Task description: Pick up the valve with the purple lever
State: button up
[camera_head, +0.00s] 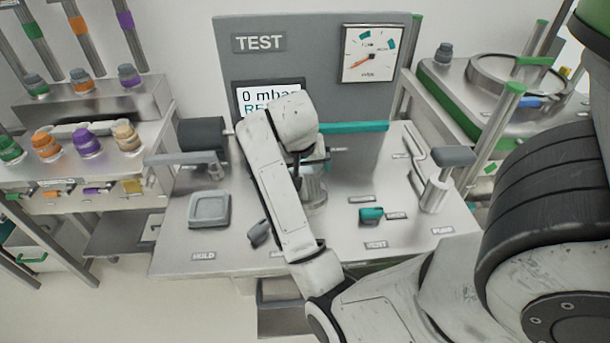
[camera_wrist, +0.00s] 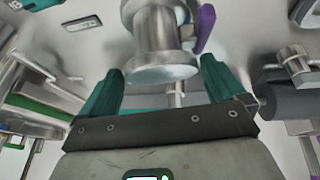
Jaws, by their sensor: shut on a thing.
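The valve (camera_wrist: 160,42) is a shiny metal body with flanges in the wrist view, at the top centre. Its purple lever (camera_wrist: 204,28) stands on its right side. My gripper (camera_wrist: 163,68) has two teal fingers, one on each side of the valve's lower metal end, and is shut on it. In the head view my arm hides the fingers and most of the valve. A metal cylinder (camera_head: 316,187) shows just right of my arm on the bench; the purple lever cannot be seen there.
The test bench (camera_head: 345,220) carries a grey panel with a dial (camera_head: 370,53), a teal bar (camera_head: 352,127), a grey square button (camera_head: 209,209), a teal knob (camera_head: 371,214) and a grey-handled post (camera_head: 437,185). A rack of coloured valves (camera_head: 75,190) stands left.

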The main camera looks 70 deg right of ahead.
jog(key=shift+r+p, duration=0.4)
jog(key=shift+r, duration=0.2)
notch_tip(320, 180, up, 2)
jog(key=shift+w+r+p, duration=0.1)
jog(key=shift+r+p, duration=0.05)
jog(key=shift+p, duration=0.85)
jog(key=s+a+r+p, duration=0.5)
jog(key=s+a+r, duration=0.3)
jog(key=s, duration=0.3)
jog(key=shift+p+v, duration=0.4)
jog(key=shift+v, duration=0.45)
jog(key=shift+s+d, duration=0.1)
jog(key=shift+s, duration=0.05)
notch_tip(320, 180, up, 6)
